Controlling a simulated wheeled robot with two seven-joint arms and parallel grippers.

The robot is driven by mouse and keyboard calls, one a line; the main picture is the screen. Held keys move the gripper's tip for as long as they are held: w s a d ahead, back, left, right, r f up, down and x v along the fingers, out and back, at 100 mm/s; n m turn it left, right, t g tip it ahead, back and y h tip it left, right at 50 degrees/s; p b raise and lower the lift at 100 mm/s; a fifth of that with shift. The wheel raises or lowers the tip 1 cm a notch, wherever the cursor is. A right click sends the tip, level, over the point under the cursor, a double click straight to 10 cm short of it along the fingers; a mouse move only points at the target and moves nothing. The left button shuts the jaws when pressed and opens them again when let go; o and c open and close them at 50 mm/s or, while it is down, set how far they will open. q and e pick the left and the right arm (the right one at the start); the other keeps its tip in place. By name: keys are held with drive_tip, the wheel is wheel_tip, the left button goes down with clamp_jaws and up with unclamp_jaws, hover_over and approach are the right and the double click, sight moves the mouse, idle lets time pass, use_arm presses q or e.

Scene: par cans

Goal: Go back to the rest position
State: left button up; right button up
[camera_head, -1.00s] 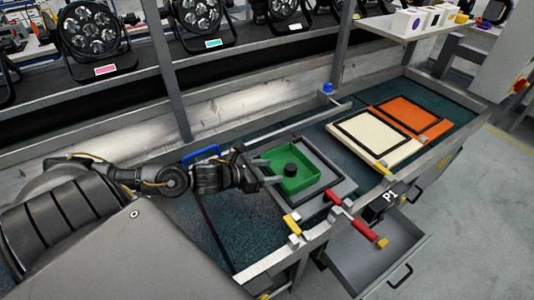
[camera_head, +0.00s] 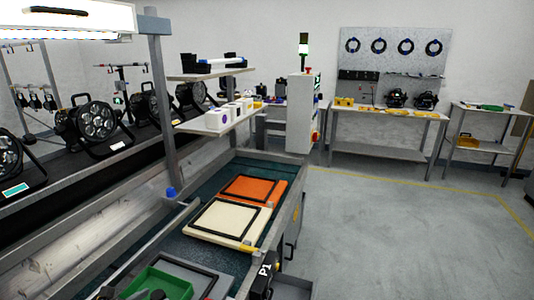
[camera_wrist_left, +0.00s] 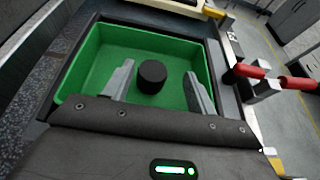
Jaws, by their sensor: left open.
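My left gripper (camera_wrist_left: 158,90) is open in the left wrist view, its two grey fingers pointing over a green tray (camera_wrist_left: 82,72). A black round knob or cylinder (camera_wrist_left: 152,77) shows in the tray between the fingers, with nothing clearly gripped; I cannot tell how high the fingers are above it. In the head view only part of the green tray (camera_head: 172,280) shows at the bottom edge, with dark parts by it that are cut off. My right gripper is not in view.
A cream board (camera_head: 228,222) and an orange board (camera_head: 268,190) with black frames lie on the bench beyond the tray. A red-handled clamp (camera_wrist_left: 250,71) is beside the tray. Stage lights (camera_head: 95,124) line the left. Open grey floor (camera_head: 370,230) is on the right.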

use_arm(q)
drive_tip(key=shift+x, duration=1.3)
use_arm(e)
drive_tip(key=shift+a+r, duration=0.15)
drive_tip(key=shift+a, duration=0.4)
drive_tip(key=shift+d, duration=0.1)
